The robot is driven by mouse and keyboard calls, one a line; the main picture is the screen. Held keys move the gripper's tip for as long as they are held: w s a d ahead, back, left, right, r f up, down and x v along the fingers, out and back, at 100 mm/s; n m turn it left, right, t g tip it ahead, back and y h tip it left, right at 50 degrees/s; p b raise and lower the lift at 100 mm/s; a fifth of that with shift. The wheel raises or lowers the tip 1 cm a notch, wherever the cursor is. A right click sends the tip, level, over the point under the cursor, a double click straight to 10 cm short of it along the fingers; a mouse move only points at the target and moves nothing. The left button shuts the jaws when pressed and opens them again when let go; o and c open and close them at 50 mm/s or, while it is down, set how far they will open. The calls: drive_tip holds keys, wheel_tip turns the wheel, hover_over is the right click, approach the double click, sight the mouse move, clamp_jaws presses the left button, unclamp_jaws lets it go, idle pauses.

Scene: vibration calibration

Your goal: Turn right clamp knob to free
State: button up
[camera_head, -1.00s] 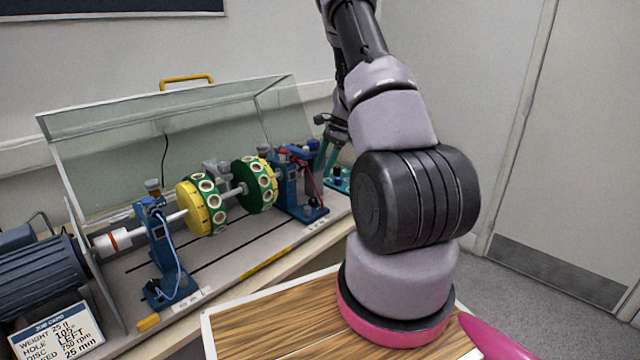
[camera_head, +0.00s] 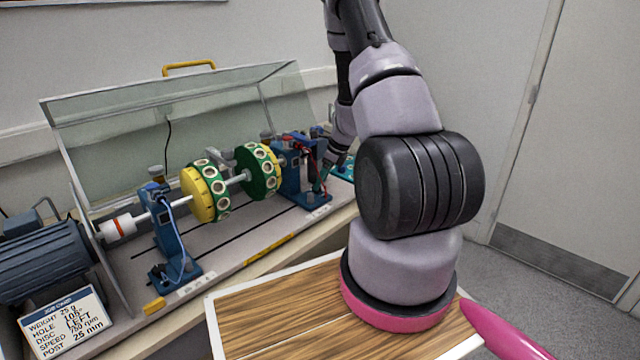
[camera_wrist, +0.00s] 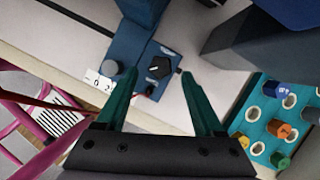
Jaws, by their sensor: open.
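The right blue bearing post (camera_head: 292,170) stands at the right end of the shaft. In the wrist view its blue foot (camera_wrist: 128,50) carries a black round knob (camera_wrist: 158,67) with a pale pointer line and small labels, too small to read. My gripper (camera_wrist: 158,75) is open, its two teal fingers on either side of the knob, with nothing held. I cannot tell whether the fingers touch the knob. In the head view my gripper (camera_head: 322,180) is low beside the right post, partly hidden by my arm.
A grey round cap (camera_wrist: 109,68) sits on the foot left of the knob. A teal holed block (camera_wrist: 262,122) with coloured pieces lies to the right. The left blue post (camera_head: 166,235), yellow and green discs (camera_head: 207,190) and a clear cover (camera_head: 120,130) stand along the rig.

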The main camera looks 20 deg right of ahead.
drive_tip(key=shift+x, duration=0.85)
clamp_jaws()
drive_tip(key=shift+w+n, duration=0.1)
drive_tip(key=shift+n, duration=0.3)
drive_tip(key=n, duration=0.1)
drive_tip(key=n+g+y, duration=0.1)
drive_tip(key=n, duration=0.1)
drive_tip(key=shift+w+d+n, duration=0.15)
drive_tip(key=shift+w+n, duration=0.05)
drive_tip(key=shift+n, duration=0.1)
drive_tip(key=n+g, duration=0.1)
drive_tip(key=n, duration=0.1)
drive_tip(key=n+g, duration=0.1)
drive_tip(key=n, duration=0.1)
drive_tip(key=shift+w+n, duration=0.2)
drive_tip(key=shift+n, duration=0.2)
